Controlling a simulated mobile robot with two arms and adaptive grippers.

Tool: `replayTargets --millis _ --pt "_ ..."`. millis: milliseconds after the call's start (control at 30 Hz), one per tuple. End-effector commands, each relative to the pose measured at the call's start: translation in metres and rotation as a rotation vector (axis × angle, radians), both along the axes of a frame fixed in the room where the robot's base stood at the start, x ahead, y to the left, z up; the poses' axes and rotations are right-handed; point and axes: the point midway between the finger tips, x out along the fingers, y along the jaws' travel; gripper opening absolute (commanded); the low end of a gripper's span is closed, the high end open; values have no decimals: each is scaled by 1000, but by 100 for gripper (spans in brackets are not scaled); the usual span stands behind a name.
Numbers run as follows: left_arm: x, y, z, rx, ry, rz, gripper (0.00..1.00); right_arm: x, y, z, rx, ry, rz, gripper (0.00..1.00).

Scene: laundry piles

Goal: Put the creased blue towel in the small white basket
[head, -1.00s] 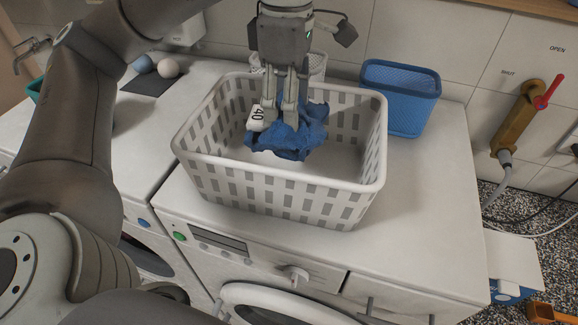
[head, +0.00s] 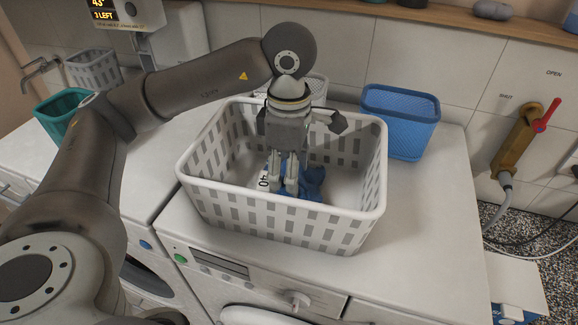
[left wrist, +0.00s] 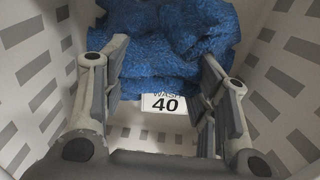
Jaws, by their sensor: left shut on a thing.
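The blue towel (head: 308,184), crumpled and with a white tag reading 40, is low inside the large white slatted basket (head: 290,228) on the washer. My left gripper (head: 283,186) points down into this basket and is shut on the towel. In the left wrist view the towel (left wrist: 170,40) bunches beyond the fingers, with its "WASH 40" tag (left wrist: 165,104) between them. I cannot tell whether it touches the basket floor. A smaller white basket (head: 316,88) stands behind the large one, mostly hidden by it and my arm. My right gripper is out of view.
A blue basket (head: 400,122) stands behind right of the large basket. Another white basket (head: 94,68) and a teal bin (head: 62,114) are at the back left. The washer top (head: 430,215) is clear at right. A brass tap (head: 525,138) is on the wall.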

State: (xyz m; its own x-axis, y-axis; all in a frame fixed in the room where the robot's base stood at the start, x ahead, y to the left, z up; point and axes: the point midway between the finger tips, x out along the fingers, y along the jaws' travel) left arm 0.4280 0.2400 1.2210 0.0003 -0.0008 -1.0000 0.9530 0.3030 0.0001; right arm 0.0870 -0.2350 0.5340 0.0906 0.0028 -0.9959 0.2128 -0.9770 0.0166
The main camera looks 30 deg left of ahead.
Motion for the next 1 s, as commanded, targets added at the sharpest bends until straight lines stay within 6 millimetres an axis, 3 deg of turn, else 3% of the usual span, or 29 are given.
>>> replayTargets --millis 367,400,533,1000 --pt "0 0 -5 -1 -1 0 26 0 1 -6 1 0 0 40" --pt "0 0 -3 0 0 0 59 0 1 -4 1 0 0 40" --pt "0 0 -3 0 0 0 76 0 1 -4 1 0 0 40" --pt "1 0 3 -1 -1 0 76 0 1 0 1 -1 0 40"
